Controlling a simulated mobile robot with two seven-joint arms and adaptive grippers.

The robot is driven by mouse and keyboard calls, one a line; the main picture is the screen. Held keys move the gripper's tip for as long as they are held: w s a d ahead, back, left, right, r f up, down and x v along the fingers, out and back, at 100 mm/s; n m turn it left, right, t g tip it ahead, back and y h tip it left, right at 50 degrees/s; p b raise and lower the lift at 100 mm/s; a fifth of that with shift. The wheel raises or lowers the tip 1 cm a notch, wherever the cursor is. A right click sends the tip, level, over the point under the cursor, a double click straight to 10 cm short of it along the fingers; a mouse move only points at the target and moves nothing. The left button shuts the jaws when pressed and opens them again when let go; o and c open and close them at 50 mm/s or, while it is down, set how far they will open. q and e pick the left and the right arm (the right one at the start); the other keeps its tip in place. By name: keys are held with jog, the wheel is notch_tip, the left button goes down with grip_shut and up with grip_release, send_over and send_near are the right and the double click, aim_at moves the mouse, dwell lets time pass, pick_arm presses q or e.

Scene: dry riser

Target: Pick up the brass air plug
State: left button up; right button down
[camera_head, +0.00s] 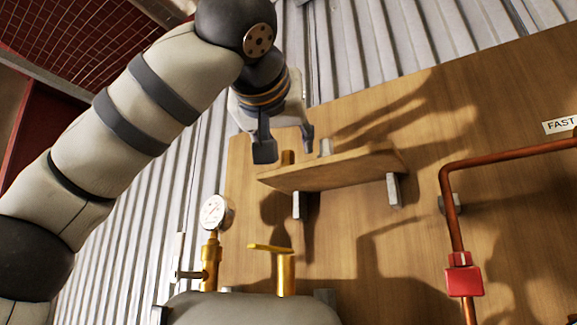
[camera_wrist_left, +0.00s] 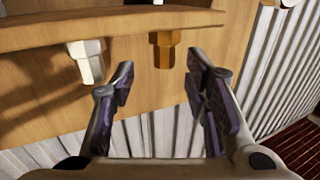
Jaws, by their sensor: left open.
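The brass air plug (camera_head: 287,158) stands on a small wooden shelf (camera_head: 335,172) fixed to the wooden wall panel. My left gripper (camera_head: 286,143) points down over the left end of the shelf, with its two fingers apart. In the left wrist view, the brass plug (camera_wrist_left: 162,50) shows its hexagonal body just beyond the gap between the open fingertips (camera_wrist_left: 158,82), and nothing is held. In the head view, the left finger partly overlaps the area by the plug. My right gripper is in neither view.
A pale grey fitting (camera_head: 325,147) stands on the shelf right of the plug; it also shows in the wrist view (camera_wrist_left: 88,62). Below are a pressure gauge (camera_head: 214,212) and a brass lever valve (camera_head: 284,270). A copper pipe (camera_head: 451,210) with a red clamp (camera_head: 464,279) runs at right.

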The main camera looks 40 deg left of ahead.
aim_at(289, 152)
pick_arm(q)
jog(key=x, duration=0.4)
jog(key=shift+s+a, duration=0.15)
grip_shut()
